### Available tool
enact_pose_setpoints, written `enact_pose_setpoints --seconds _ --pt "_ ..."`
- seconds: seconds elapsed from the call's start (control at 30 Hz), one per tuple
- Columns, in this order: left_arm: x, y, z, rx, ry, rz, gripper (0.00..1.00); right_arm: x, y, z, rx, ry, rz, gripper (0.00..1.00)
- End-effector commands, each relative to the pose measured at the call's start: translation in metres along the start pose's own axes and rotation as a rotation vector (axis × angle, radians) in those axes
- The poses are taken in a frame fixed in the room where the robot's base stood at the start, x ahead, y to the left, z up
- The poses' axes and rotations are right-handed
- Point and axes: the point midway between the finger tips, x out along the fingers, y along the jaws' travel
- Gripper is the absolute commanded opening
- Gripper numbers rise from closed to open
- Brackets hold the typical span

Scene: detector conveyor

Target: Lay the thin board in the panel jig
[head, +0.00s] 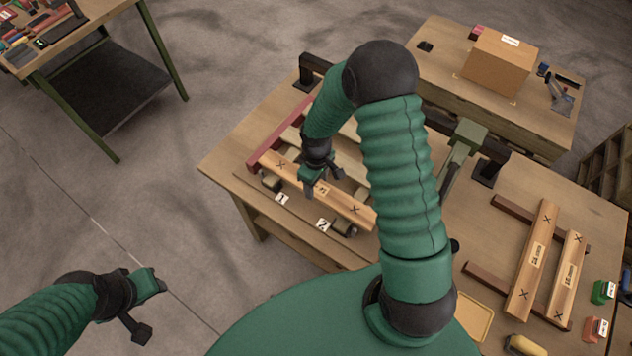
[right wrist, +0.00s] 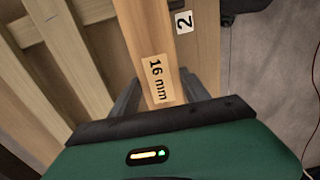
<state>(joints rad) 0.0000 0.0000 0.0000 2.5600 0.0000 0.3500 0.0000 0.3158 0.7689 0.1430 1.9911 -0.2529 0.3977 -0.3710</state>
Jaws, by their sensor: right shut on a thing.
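My right gripper (head: 315,192) is shut on a light wooden board (head: 340,199) with dark X marks, over the front of the panel jig. In the right wrist view the board (right wrist: 145,40) runs between the fingers (right wrist: 160,95) and its label reads 16 mm. The jig has a red bar (head: 268,143) at its left end and pale slats (right wrist: 55,65) behind the held board. Tags 1 and 2 sit along its front beside small clamps (head: 344,228). I cannot tell whether the board touches the jig. My left gripper (head: 160,286) is away at lower left, its jaws unclear.
Two more X-marked boards (head: 531,260) (head: 569,278) lie across dark rails at the bench's right. Green and red blocks (head: 603,291) stand at its right edge. A back table (head: 440,62) holds a cardboard box (head: 499,62). My right arm hides the bench's middle.

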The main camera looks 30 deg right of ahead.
Motion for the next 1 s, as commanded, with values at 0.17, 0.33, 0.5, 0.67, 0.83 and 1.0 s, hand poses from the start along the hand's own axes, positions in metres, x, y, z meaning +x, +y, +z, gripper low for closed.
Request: enact_pose_setpoints --seconds 0.17,0.33,0.5,0.67,0.83,1.0 --pt "0.003 0.0 0.001 0.0 0.0 0.0 0.36 0.005 0.0 0.0 0.0 0.0 0.0 0.06" --pt "0.006 0.0 0.001 0.0 0.0 0.0 0.36 0.01 0.0 0.0 0.0 0.0 0.0 0.06" --pt "0.008 0.0 0.002 0.0 0.0 0.0 0.36 0.014 0.0 0.0 0.0 0.0 0.0 0.06" --pt "0.011 0.0 0.003 0.0 0.0 0.0 0.36 0.018 0.0 0.0 0.0 0.0 0.0 0.06" --pt "0.011 0.0 0.003 0.0 0.0 0.0 0.36 0.019 0.0 0.0 0.0 0.001 0.0 0.62" --pt "0.011 0.0 0.003 0.0 0.0 0.0 0.36 0.019 0.0 0.0 0.0 0.0 0.0 0.8"
